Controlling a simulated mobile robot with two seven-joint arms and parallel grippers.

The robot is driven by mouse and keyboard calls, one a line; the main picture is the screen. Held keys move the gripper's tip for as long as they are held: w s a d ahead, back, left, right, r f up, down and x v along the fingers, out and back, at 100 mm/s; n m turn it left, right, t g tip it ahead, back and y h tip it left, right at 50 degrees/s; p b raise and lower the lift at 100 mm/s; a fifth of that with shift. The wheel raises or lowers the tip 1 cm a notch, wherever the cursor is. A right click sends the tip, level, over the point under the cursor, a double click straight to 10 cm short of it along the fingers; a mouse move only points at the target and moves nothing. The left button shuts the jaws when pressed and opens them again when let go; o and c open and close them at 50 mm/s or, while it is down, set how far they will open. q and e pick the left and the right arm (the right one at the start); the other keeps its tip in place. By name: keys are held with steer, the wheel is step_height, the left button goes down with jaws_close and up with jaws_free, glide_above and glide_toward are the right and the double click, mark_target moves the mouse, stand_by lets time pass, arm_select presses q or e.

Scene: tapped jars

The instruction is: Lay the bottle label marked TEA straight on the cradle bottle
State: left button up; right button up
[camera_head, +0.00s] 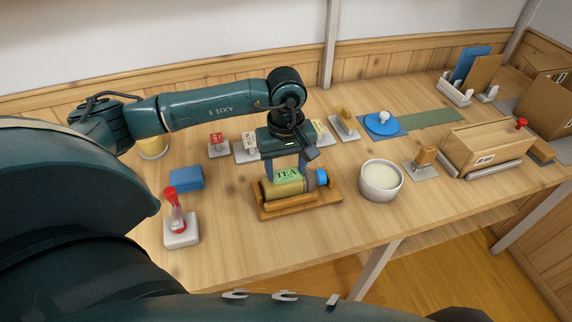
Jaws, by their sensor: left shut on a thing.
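The green label marked TEA (287,176) is at the fingertips of my left gripper (288,169), which points down and is shut on it. The label is over the upper side of the cradle bottle (303,186), and its lettering looks roughly in line with the bottle. I cannot tell whether the label touches the glass. The bottle lies on its side, with its blue cap (321,177) to the right, in a wooden cradle (265,215). The gripper fingers hide part of the label's upper edge and of the bottle. My right gripper is not in view.
A white bowl of paste (381,181) stands right of the cradle, with a brush (425,158) beyond it. Blue cloths (187,178) and a red-handled tool (177,213) are at the left. Other label holders stand behind the gripper. The table's front edge is close to the cradle.

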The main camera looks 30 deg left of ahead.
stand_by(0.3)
arm_select(q)
steer(key=o, duration=0.9)
steer(key=shift+c, duration=0.2)
steer(key=shift+o, duration=0.5)
steer(key=shift+o, duration=0.7)
steer(key=shift+r, duration=0.1)
